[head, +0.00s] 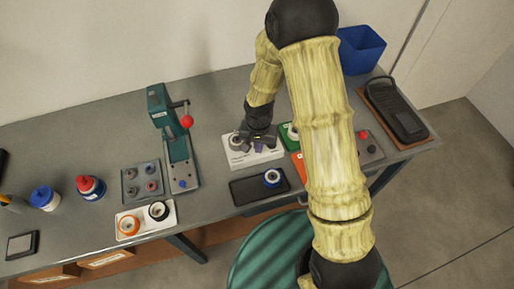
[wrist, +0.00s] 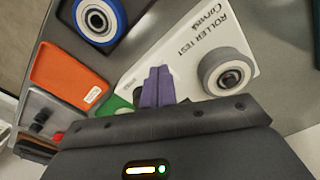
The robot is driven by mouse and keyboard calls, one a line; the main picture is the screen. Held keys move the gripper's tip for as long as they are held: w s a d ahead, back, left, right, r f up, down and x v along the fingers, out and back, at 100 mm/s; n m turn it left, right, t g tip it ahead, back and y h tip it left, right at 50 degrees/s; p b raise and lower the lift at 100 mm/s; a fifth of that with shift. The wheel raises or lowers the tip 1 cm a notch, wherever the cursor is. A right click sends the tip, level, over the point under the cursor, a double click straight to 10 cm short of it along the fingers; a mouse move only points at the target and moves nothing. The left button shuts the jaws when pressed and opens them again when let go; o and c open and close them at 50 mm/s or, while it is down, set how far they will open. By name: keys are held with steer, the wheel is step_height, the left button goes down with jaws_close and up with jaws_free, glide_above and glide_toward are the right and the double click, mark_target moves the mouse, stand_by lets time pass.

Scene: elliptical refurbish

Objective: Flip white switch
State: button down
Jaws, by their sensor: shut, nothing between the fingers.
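A white roller test board (head: 262,158) lies on the bench under my gripper. In the wrist view the white board (wrist: 188,50) bears printed words and a grey roller (wrist: 229,72) at its right. My gripper (wrist: 160,72) has its two purple fingers together and empty, over the white board to the left of the roller. In the head view my gripper (head: 262,145) hangs low over the board, partly covering it. I cannot make out a white switch; part of the board is hidden behind my fingers. I cannot tell whether the fingertips touch the board.
A dark tray (head: 246,193) with a blue-rimmed wheel (head: 272,178) lies in front of the board. An orange tray (wrist: 67,74) and green tray (head: 285,137) sit beside it. A green press (head: 158,105) stands to the left. A blue bin (head: 361,50) is at the back right.

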steer(key=shift+r+p, duration=2.5)
steer(key=shift+r, duration=1)
steer(key=s+d+r+n+t+b, duration=0.1)
steer(key=s+d+r+n+t, duration=0.1)
steer(key=s+d+r, duration=0.8)
steer(key=d+r, duration=0.3)
steer(key=r, duration=0.1)
steer(key=shift+s+r+n+t+b, duration=0.15)
steer(key=shift+r+n+t+b, duration=0.15)
steer(key=shift+n+b, duration=0.1)
steer(key=shift+a, duration=0.1)
